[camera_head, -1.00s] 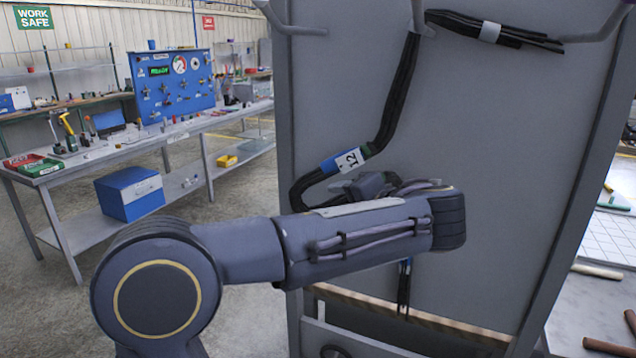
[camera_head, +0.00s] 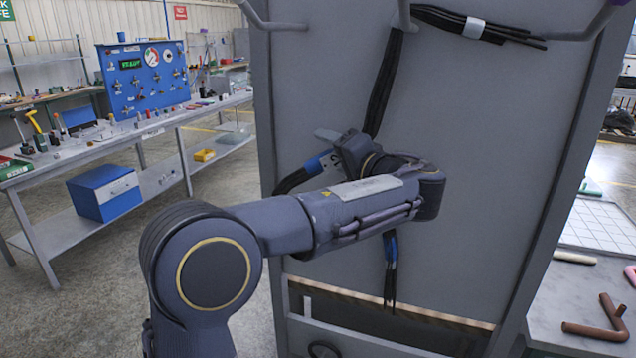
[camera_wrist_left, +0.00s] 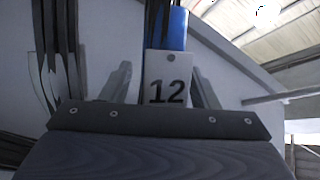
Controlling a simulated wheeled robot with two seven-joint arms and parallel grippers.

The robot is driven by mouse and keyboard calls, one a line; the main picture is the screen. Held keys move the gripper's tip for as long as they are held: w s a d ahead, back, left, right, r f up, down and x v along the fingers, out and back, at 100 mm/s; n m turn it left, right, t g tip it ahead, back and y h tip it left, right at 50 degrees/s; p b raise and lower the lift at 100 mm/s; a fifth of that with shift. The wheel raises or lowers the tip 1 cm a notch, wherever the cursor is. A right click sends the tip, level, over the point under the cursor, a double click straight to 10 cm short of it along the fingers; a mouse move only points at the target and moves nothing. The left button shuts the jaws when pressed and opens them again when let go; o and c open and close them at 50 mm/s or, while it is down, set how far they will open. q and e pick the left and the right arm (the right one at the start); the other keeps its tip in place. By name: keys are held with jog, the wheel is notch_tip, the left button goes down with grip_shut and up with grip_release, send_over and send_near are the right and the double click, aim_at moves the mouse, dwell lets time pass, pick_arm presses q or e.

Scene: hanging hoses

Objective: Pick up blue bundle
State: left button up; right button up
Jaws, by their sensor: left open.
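The blue bundle, dark hoses (camera_head: 383,85) with a blue band (camera_head: 314,167), hangs from a peg on the grey panel. In the left wrist view the blue band (camera_wrist_left: 179,30) and its white tag "12" (camera_wrist_left: 168,78) show large. My left gripper (camera_wrist_left: 160,72) is open, its two fingers on either side of the tag as seen there. In the head view my left gripper (camera_head: 336,142) is in front of the bundle and hides part of it. I cannot tell whether the fingers touch it. A hose end with a blue band (camera_head: 390,247) hangs below my wrist.
The grey panel (camera_head: 490,130) stands close behind my arm. Another dark bundle with a white band (camera_head: 473,27) lies across the upper pegs. A workbench (camera_head: 150,130) is at left; a table with brown pipe pieces (camera_head: 597,330) is at right.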

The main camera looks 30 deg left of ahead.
pick_arm(q)
jog(key=shift+c, duration=0.3)
grip_shut()
jog(key=shift+r, duration=0.1)
dwell(1.0)
